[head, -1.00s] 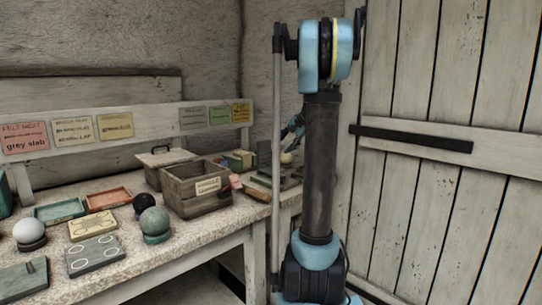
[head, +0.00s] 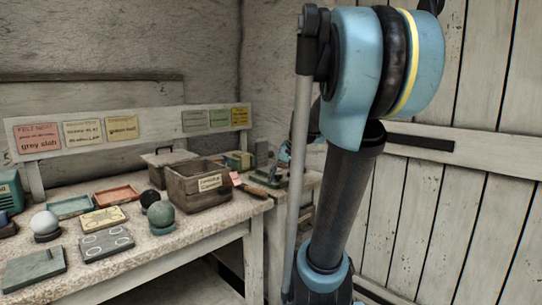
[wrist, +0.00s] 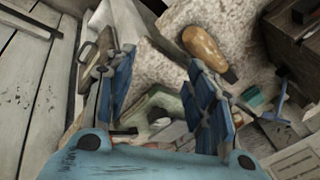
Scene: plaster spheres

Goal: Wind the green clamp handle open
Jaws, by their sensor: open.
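A pale green metal body (wrist: 168,106), apparently the clamp, shows between my fingers in the wrist view. It is partly covered by them, and I cannot make out its handle for sure. In the head view a small greenish object (head: 264,180) sits at the bench's far right end, partly behind my arm; it may be the same clamp. My gripper (wrist: 162,62) has its two blue fingers spread, one each side of the green body, with nothing held. I cannot tell whether either finger touches it. In the head view the gripper is mostly hidden by my arm.
A wooden-handled tool (wrist: 205,48) lies close to my right finger in the wrist view. A wooden crate (head: 196,187) stands left of the clamp area, with a green sphere (head: 161,213) in front. A plank door (head: 484,190) closes the right side.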

